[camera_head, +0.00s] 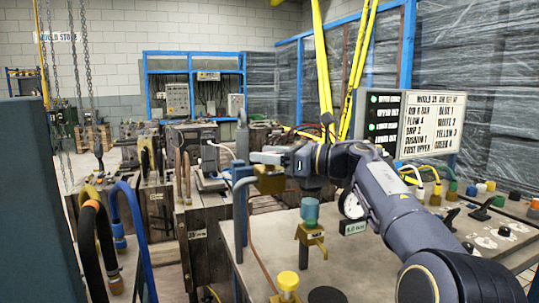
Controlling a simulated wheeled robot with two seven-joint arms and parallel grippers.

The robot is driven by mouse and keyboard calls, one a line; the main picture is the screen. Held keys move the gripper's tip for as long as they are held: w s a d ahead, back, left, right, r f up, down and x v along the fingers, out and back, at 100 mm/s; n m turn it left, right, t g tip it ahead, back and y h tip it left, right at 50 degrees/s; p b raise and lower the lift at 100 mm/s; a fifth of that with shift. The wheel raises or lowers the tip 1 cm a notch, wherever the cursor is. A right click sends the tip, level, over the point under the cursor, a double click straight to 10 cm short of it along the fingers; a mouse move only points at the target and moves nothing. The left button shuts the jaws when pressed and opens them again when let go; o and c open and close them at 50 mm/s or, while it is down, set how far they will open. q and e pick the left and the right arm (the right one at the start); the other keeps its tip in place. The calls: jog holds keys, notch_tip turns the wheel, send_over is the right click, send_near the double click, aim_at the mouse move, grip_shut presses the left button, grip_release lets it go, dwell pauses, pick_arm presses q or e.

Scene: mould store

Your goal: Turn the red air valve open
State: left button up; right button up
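I see no clearly red valve handle. My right gripper (268,157) reaches in from the right, pointing left, above the control bench (350,265). A brass-coloured valve body (270,180) shows just below its fingers; any handle on it is hidden by the gripper. I cannot tell whether the fingers touch it or how far apart they are. My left gripper is not in view.
A round gauge (352,205) stands under my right forearm. A sign board (417,122) with green lights is behind it. Knobs and levers (485,210) crowd the bench's right side. Blue pipes and hoses (130,230) and wooden mould crates (203,240) stand left.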

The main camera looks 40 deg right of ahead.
jog(key=v, duration=0.7)
jog(key=shift+s+d, duration=0.2)
jog(key=shift+s, duration=0.15)
